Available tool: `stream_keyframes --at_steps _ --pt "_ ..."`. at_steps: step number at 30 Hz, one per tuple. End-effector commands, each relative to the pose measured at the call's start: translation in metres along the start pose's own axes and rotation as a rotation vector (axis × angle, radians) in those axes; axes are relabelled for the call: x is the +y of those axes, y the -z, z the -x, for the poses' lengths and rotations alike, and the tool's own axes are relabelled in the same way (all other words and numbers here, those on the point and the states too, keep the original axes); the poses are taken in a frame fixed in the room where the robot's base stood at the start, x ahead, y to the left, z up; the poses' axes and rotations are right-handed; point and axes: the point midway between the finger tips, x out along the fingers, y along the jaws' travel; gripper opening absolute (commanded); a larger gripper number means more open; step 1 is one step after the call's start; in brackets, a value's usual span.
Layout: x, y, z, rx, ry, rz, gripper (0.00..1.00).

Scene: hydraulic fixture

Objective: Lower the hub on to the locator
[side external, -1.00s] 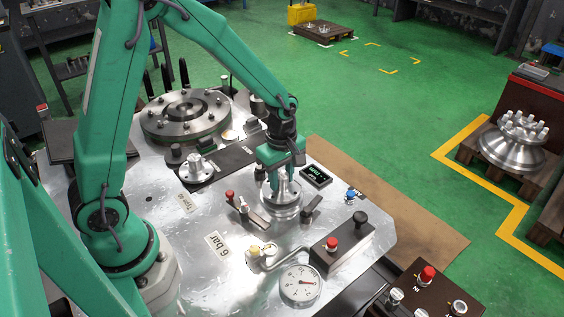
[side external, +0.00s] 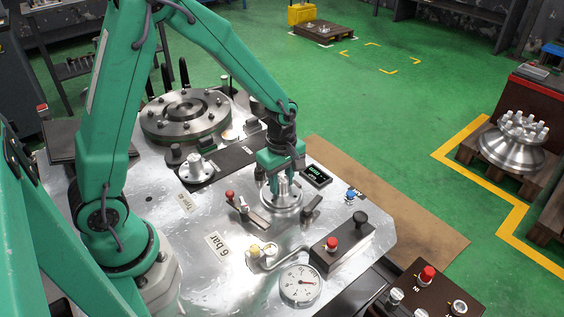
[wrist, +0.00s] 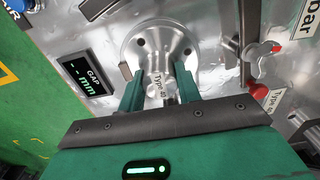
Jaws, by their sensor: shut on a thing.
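The hub (wrist: 148,44) is a silver flanged disc with bolt holes and a raised neck marked "Type 40". In the side view the hub (side external: 283,197) stands upright at the middle of the metal plate. My gripper (side external: 281,180) is above it, pointing down. In the wrist view my gripper (wrist: 160,88) has one green finger on each side of the neck, shut on it. The locator is hidden beneath the hub, so I cannot tell whether the hub rests on it.
A gap display (wrist: 86,74) shows dashes and "mm". A smaller flanged part (side external: 197,170) and a large bolted disc (side external: 186,115) lie further left. A pressure gauge (side external: 299,283) is at the front.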

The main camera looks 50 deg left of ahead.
Motion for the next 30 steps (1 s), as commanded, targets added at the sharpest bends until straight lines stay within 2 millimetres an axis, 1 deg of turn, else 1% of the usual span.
stream_keyframes --at_steps 21,22,24,25,26,30 --pt "0.0001 0.0 -0.0018 0.0 0.0 0.0 0.01" --pt "0.0 0.0 -0.0019 0.0 0.0 0.0 0.35" --pt "0.0001 0.0 -0.0018 0.0 0.0 0.0 0.49" --pt "0.0001 0.0 -0.0019 0.0 0.0 0.0 0.55" --pt "0.0001 0.0 -0.0019 0.0 0.0 0.0 0.59" --pt "0.0 0.0 -0.0019 0.0 0.0 0.0 0.59"
